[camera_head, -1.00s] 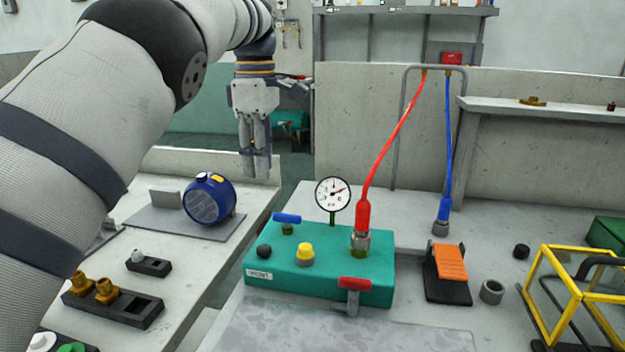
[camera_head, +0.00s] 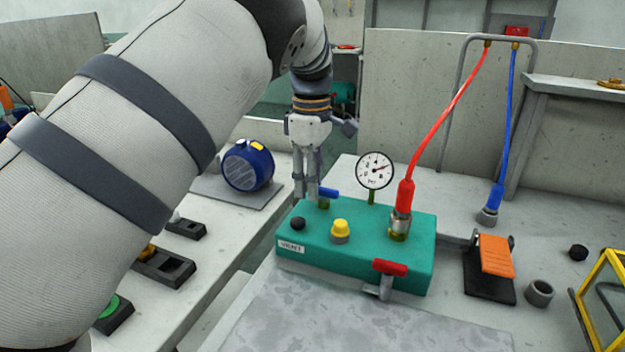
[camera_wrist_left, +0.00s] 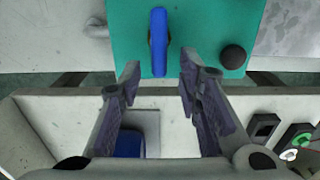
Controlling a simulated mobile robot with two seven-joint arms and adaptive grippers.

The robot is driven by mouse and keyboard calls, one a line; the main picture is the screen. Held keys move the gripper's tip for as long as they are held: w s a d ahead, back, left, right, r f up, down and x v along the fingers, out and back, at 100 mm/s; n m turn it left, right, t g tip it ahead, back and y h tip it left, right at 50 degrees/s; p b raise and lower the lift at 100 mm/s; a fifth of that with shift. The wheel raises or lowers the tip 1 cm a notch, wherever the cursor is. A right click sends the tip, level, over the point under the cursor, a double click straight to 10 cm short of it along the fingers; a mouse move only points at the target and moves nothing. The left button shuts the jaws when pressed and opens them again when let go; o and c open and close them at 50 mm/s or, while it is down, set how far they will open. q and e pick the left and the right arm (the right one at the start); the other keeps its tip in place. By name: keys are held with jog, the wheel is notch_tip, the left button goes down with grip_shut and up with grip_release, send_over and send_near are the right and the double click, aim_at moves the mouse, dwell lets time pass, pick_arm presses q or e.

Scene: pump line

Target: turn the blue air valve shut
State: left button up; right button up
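The blue air valve (camera_head: 329,193) is a short blue bar handle at the back left corner of the green pump box (camera_head: 355,262). In the left wrist view the blue handle (camera_wrist_left: 158,38) runs up and down the picture on the green top. My left gripper (camera_head: 306,196) points down beside the valve and partly covers its left end. In the left wrist view my left gripper (camera_wrist_left: 160,68) is open, with the handle's near end showing between the fingertips. I cannot tell whether a finger touches it. My right gripper is not in view.
The box also carries a black knob (camera_head: 298,223), a yellow knob (camera_head: 340,229), a gauge (camera_head: 375,171), a red hose (camera_head: 445,125) and a red-handled valve (camera_head: 390,268). An orange pedal (camera_head: 496,256) stands to the right. A blue round device (camera_head: 247,168) sits on the left bench.

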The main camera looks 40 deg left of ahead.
pick_arm(q)
jog(key=shift+r, duration=0.1)
grip_shut()
jog(key=m, duration=0.3)
jog(key=shift+w, duration=0.4)
jog(key=m, duration=0.2)
jog(key=w+m, duration=0.1)
jog(key=m, duration=0.1)
jog(key=shift+d+m, duration=0.1)
jog(key=shift+m, duration=0.2)
jog(key=m, duration=0.3)
jog(key=w+m, duration=0.1)
jog(key=m, duration=0.1)
jog(key=shift+d, duration=0.35)
jog(key=shift+w+d+m, duration=0.1)
jog(key=shift+d+m, duration=0.15)
jog(key=shift+m, duration=1.05)
jog(key=shift+w+d+m, duration=0.1)
jog(key=shift+d+m, duration=0.15)
jog(key=shift+m, duration=1.05)
